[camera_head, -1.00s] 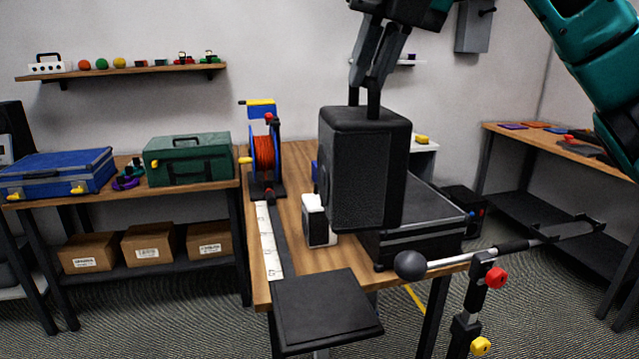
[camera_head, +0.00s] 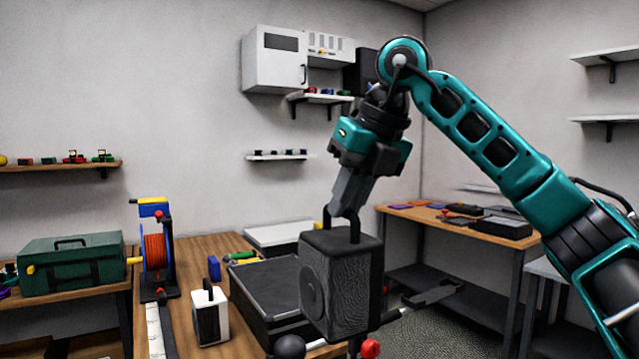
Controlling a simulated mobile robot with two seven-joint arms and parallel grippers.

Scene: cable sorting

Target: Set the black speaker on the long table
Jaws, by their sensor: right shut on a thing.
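The black speaker (camera_head: 341,285) hangs upright from my right gripper (camera_head: 342,226), which is shut on its top. Its front with a round cone faces left. It is in front of the right part of a wooden table (camera_head: 188,330) and hides part of a black case (camera_head: 265,290). I cannot tell how far the speaker is above or in front of the tabletop. Another wooden table (camera_head: 415,213) runs along the right wall. The pictures do not show which table is called long. My left gripper is out of view.
A cable reel (camera_head: 155,252) and a small white speaker (camera_head: 210,315) stand on the near table. A green toolbox (camera_head: 70,262) sits on the left table. The right table holds flat items and a dark box (camera_head: 500,228), with bare wood near its left end.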

